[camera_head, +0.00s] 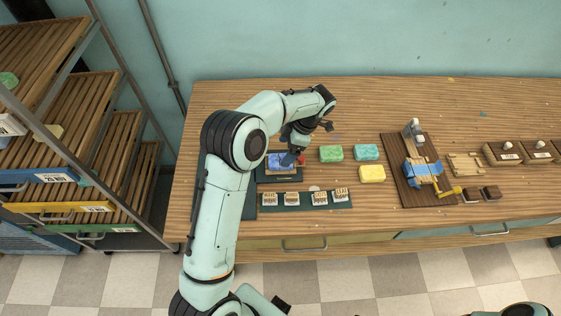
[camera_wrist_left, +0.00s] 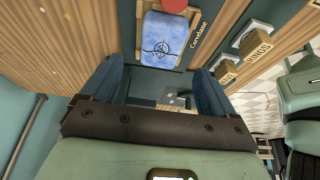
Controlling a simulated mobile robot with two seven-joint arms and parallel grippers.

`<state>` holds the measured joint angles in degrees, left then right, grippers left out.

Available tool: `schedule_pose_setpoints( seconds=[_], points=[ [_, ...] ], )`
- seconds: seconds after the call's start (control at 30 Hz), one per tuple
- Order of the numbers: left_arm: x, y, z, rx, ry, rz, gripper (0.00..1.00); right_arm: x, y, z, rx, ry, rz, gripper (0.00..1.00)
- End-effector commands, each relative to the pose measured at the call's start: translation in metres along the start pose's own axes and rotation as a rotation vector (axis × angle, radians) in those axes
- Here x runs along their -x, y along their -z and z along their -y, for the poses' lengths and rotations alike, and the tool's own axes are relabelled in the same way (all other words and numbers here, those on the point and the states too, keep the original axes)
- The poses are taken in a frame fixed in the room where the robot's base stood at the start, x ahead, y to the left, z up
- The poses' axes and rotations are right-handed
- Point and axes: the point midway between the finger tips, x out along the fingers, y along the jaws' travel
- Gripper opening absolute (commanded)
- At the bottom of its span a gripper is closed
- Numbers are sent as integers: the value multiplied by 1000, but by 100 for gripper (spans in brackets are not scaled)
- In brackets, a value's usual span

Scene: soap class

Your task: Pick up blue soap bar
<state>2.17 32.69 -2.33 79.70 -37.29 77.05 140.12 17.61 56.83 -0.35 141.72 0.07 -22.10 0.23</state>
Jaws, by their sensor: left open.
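The blue soap bar (camera_head: 275,161), marbled blue and white, lies on a small wooden holder on a dark mat at the left of the workbench. In the left wrist view the soap bar (camera_wrist_left: 165,38) shows a dark compass-like mark on top. My left gripper (camera_head: 291,158) is over its right part in the head view and hides some of it. In the wrist view my left gripper (camera_wrist_left: 157,82) has its two blue fingers wide apart with nothing between them. The soap is beyond the fingertips, apart from them. My right gripper is not in view.
A red round thing (camera_wrist_left: 175,4) sits close beside the soap. Green (camera_head: 331,153), teal (camera_head: 366,152) and yellow (camera_head: 372,173) bars lie to the right. Labelled stamps stand on a front strip (camera_head: 305,204). A slatted rack (camera_head: 90,130) stands left of the bench.

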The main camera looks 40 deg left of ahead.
Motion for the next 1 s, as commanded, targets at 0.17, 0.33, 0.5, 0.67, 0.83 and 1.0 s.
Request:
schedule_pose_setpoints(
  seconds=[0.17,0.33,0.5,0.67,0.83,1.0],
  points=[
    [-23,-5,0,-1,5,-3,88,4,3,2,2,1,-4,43],
    [-45,-6,0,0,3,-2,88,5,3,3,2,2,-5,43],
    [-51,-7,0,-1,0,0,88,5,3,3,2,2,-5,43],
    [-51,-7,0,-1,1,0,82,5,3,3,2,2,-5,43],
    [-50,-7,0,-1,1,0,26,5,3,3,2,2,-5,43],
    [-50,-7,0,0,0,0,25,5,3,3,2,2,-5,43]
  ],
)
